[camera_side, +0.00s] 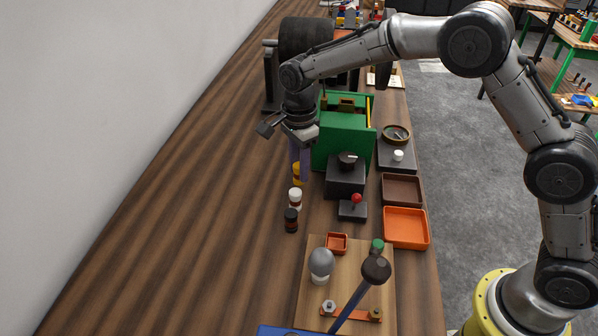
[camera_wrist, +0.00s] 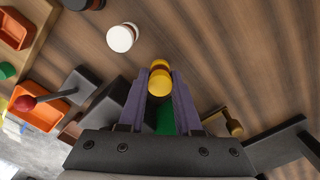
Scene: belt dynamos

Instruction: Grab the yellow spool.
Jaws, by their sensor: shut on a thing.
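The yellow spool (camera_wrist: 159,82) has yellow ends and a dark reddish middle. In the wrist view it sits between the purple fingers of my gripper (camera_wrist: 160,88), which are shut on it. In the side view the spool (camera_side: 297,172) shows partly behind the fingers of my gripper (camera_side: 301,172). My gripper points down at the wooden bench, left of the green box. I cannot tell whether the spool still touches the bench.
A white spool (camera_side: 295,199) and a black spool (camera_side: 291,220) stand just in front. The green box (camera_side: 340,143) and a black knob box (camera_side: 345,177) are close on the right. The bench on the left is clear.

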